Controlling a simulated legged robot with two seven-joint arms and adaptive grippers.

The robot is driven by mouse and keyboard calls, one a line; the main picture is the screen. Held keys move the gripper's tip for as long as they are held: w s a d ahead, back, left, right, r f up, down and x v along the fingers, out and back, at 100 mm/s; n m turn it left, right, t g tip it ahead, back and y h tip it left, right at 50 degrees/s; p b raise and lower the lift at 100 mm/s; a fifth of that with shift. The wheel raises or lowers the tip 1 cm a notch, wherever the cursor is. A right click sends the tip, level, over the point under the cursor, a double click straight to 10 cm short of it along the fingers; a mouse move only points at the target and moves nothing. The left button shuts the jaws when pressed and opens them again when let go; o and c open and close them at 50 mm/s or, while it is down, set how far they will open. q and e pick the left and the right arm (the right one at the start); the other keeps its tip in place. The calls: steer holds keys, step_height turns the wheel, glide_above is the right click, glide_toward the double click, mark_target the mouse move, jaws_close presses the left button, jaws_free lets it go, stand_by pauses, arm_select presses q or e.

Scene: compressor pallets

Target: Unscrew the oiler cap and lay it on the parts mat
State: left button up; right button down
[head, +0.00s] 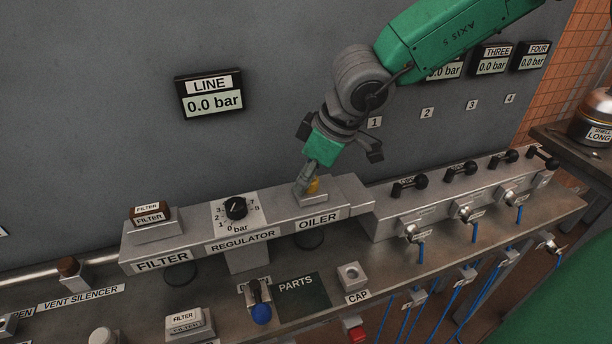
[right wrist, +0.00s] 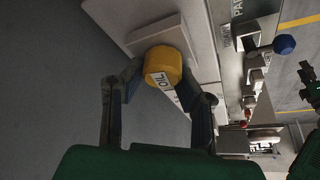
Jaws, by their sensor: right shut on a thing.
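The yellow oiler cap (head: 314,185) sits on top of the block labelled OILER (head: 334,210); in the right wrist view the cap (right wrist: 163,61) shows its OIL label. My right gripper (head: 307,184) reaches down from above and is shut on the cap, with a finger on either side of it in the right wrist view (right wrist: 160,82). Whether the cap's thread is loose cannot be told. The dark parts mat (head: 302,293), marked PARTS, lies on the bench in front of the oiler and looks bare. My left gripper is not in view.
A square holder (head: 352,276) labelled CAP stands right of the mat. A blue-knobbed lever (head: 260,310) stands at its left. The regulator knob (head: 236,208) and brown filter cap (head: 151,212) are left of the oiler; a valve manifold (head: 452,200) is at the right.

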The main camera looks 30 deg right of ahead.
steer(key=c, duration=1.1)
jaws_free()
steer(key=shift+s+a+f, duration=0.15)
steer(key=shift+s+f, duration=0.15)
steer(key=shift+s, duration=0.05)
steer(key=shift+c, duration=0.2)
steer(key=shift+w+r, duration=0.15)
steer(key=shift+d, duration=0.2)
steer(key=shift+w, duration=0.1)
steer(key=m, duration=0.1)
steer(key=m+h, duration=0.1)
steer(key=m, duration=0.1)
steer(key=shift+a+r+m+t, duration=0.1)
steer(key=shift+a+m+t, duration=0.05)
steer(key=shift+m+t, duration=0.15)
